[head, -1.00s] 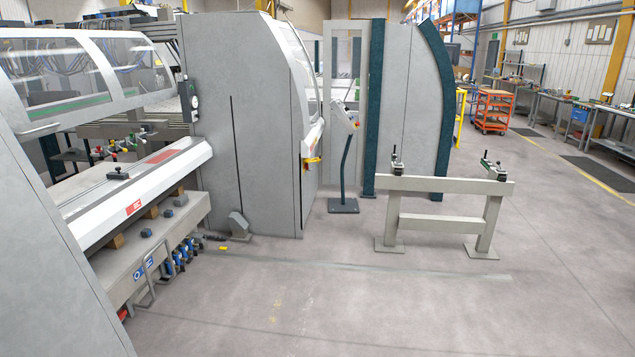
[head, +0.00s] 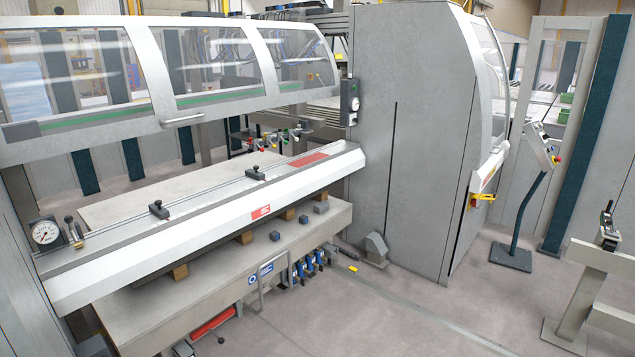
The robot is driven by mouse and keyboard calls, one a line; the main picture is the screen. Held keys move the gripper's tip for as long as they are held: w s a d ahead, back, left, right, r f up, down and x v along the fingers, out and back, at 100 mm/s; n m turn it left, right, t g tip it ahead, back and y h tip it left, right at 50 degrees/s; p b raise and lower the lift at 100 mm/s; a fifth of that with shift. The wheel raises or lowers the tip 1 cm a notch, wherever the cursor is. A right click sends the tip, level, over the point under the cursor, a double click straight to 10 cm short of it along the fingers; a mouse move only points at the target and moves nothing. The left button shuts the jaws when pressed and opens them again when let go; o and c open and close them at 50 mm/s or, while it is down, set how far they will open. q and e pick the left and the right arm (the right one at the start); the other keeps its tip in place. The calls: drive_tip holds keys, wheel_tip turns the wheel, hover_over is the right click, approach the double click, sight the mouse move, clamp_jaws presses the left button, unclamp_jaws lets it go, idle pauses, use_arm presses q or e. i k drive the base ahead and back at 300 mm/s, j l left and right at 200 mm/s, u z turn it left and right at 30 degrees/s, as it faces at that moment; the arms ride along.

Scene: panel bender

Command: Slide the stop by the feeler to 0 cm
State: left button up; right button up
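A white beam with a grey rail (head: 205,205) runs along the front of the bending machine. Two small black stops sit on the rail, one near its middle (head: 158,209) and one farther along (head: 255,173). I cannot tell for sure which part is the feeler, and no scale reading is legible. Neither of my grippers is in view.
A bench (head: 215,258) with small blocks lies below the beam. A clear-windowed guard (head: 200,65) hangs above. A control pedestal (head: 530,190) and a beige stand with a black clamp (head: 607,232) are at right.

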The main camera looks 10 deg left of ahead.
sight(156, 208)
drive_tip(key=i+u, duration=0.25)
drive_tip(key=u, duration=0.15)
drive_tip(key=i+u, duration=0.25)
drive_tip(key=u, duration=0.15)
drive_tip(key=i+l+u, duration=0.15)
drive_tip(key=u, duration=0.25)
drive_tip(key=i+l+u, duration=0.25)
drive_tip(key=u, duration=0.15)
